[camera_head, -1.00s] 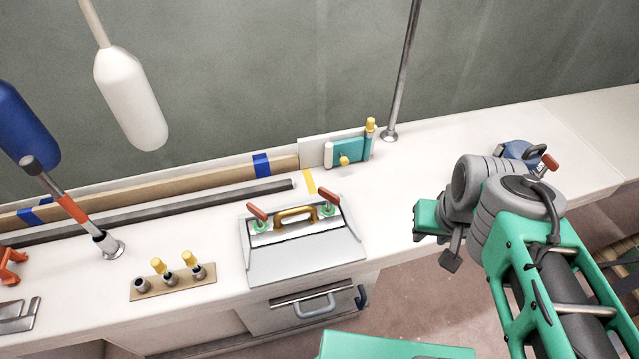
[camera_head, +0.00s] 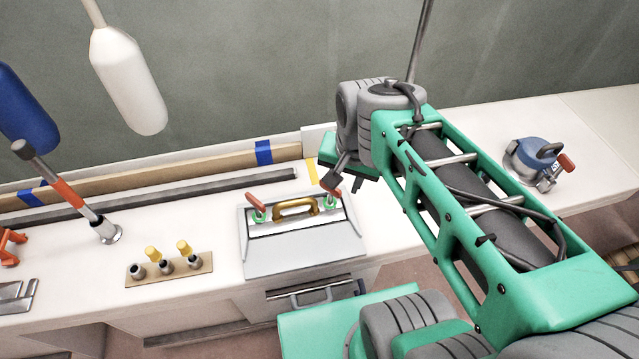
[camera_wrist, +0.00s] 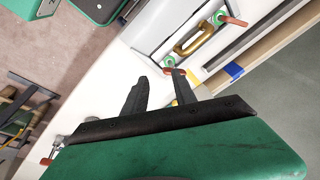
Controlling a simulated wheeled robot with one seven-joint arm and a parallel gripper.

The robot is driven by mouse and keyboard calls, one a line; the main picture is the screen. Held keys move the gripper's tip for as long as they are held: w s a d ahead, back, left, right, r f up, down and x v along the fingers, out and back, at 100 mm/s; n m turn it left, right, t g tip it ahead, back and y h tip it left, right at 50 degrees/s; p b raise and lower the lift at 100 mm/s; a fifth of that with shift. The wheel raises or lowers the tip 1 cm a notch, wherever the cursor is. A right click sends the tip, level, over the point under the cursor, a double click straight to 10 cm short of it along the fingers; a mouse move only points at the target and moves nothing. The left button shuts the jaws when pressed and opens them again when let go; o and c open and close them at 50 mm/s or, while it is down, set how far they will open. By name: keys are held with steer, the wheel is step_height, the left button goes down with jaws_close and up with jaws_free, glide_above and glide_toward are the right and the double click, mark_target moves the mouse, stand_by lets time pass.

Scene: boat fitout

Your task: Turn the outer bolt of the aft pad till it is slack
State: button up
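A grey-white case (camera_head: 305,260) on the bench has a brass handle (camera_head: 296,208) and two red-handled fasteners on green bases, a left one (camera_head: 257,202) and a right one (camera_head: 332,196). Which part is the aft pad or its outer bolt, I cannot tell. My gripper (camera_head: 348,184) is near the right fastener. In the wrist view my gripper (camera_wrist: 160,76) is open with two dark fingers apart. The right finger overlaps the red handle of the nearer fastener (camera_wrist: 169,61); contact is unclear. No held object shows.
A tan board (camera_head: 168,270) with yellow-topped pieces lies left of the case. An orange-banded post (camera_head: 72,208) stands farther left. A blue device with a red handle (camera_head: 533,158) sits at the right. White and blue fenders (camera_head: 130,80) hang above. My arm hides the teal block's area.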

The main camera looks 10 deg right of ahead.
steer(key=w+f+m+g+b, duration=0.2)
steer(key=w+f+m, duration=0.35)
steer(key=m, duration=1.65)
glide_above(330, 194)
steer(key=shift+w+d+f+g, duration=0.1)
steer(key=shift+w+f+g, duration=0.05)
steer(key=shift+f, duration=0.45)
steer(key=shift+w+d+f+g, duration=0.1)
steer(key=shift+w+f+g, duration=0.05)
steer(key=shift+f, duration=0.45)
steer(key=shift+f+m, duration=0.25)
steer(key=shift+m, duration=0.15)
step_height(330, 194, down, 7)
steer(key=shift+f, duration=0.1)
steer(key=shift+c, duration=0.4)
jaws_close()
